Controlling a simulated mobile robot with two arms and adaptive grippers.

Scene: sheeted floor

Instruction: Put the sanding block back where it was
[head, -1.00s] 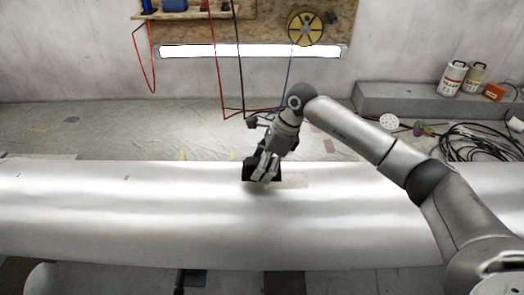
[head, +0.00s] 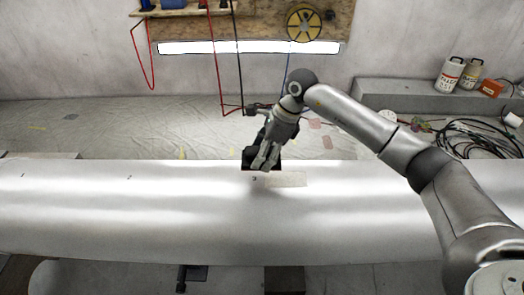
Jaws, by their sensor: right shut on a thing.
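My right gripper (head: 264,163) is shut on a black block (head: 249,154), which I take to be the sanding block. The fingers cover much of it. The block is at the far edge of the long pale metal panel (head: 120,215), near its middle. I cannot tell whether it touches the panel or hangs just above it. A pale, dull patch (head: 287,179) and a small mark "3" (head: 254,179) show on the panel just in front of the gripper. My left gripper is not in view.
Behind the panel is a sheeted floor (head: 110,130). A grey ledge (head: 400,97) at the back right carries white cans (head: 450,74) and an orange box (head: 490,87). Black cables (head: 475,140) lie below it. Red and black hoses hang from a wall shelf (head: 190,12).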

